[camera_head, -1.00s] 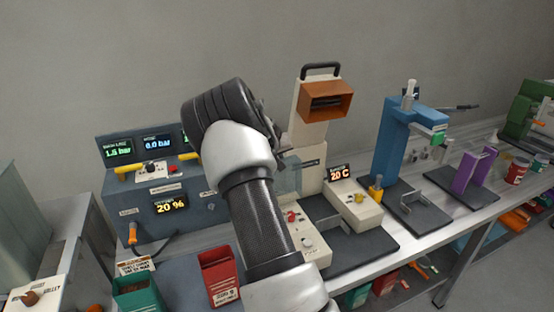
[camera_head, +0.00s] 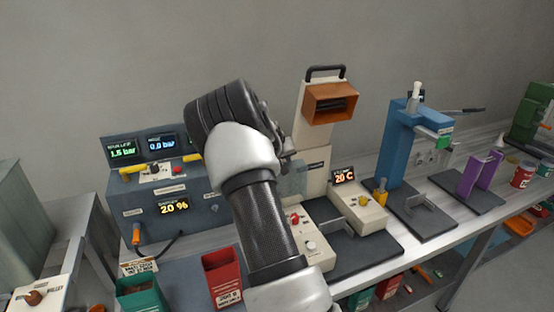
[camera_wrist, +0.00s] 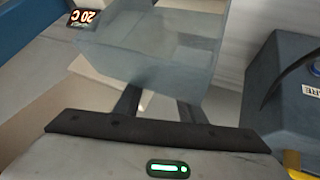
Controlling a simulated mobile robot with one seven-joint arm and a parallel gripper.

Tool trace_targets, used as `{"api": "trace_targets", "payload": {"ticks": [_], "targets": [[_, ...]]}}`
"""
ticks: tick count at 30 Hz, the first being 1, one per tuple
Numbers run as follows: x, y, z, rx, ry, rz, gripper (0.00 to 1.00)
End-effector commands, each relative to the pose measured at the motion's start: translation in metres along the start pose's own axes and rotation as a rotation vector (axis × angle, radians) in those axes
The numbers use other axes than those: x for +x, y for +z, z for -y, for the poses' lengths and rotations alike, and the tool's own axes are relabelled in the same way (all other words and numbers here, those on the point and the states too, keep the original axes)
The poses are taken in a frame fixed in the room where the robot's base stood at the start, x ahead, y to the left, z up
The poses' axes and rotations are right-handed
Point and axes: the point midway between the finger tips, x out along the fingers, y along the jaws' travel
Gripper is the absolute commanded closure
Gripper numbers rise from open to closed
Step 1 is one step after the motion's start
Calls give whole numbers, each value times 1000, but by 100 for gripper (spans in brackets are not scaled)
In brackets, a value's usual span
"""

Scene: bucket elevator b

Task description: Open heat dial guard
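A clear, bluish box-shaped guard (camera_wrist: 150,45) fills the upper middle of the wrist view. In the head view the guard (camera_head: 292,182) shows partly behind my arm, in front of the cream heater column (camera_head: 316,165). I cannot make out a dial under it. The "20 C" display (camera_head: 344,176) stands to its right; the display (camera_wrist: 82,17) also shows in the wrist view. My gripper (camera_wrist: 158,100) has its two dark fingers apart at the guard's near lower edge. Their tips are hidden by the guard, so contact is unclear. In the head view my arm hides the fingers.
A cream box with a yellow knob (camera_head: 360,199) and another with a red knob (camera_head: 294,218) flank the heater's dark base (camera_head: 350,250). An orange heater head (camera_head: 331,103) juts out above. A blue-grey pressure console (camera_head: 165,195) is left; a blue press (camera_head: 402,145) is right.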

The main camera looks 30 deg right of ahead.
Motion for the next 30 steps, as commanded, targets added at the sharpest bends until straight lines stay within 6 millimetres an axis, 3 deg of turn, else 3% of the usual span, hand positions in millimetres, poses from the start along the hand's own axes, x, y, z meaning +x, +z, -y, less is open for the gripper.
{"api": "trace_targets", "payload": {"ticks": [5, 18, 24, 30], "targets": [[-31, -1, 2, 1, -3, -3, 64], [-136, 0, 3, -2, -5, -2, 64], [-162, 1, 2, -1, -3, 1, 64], [-168, 1, 2, 0, -2, 2, 64]]}}
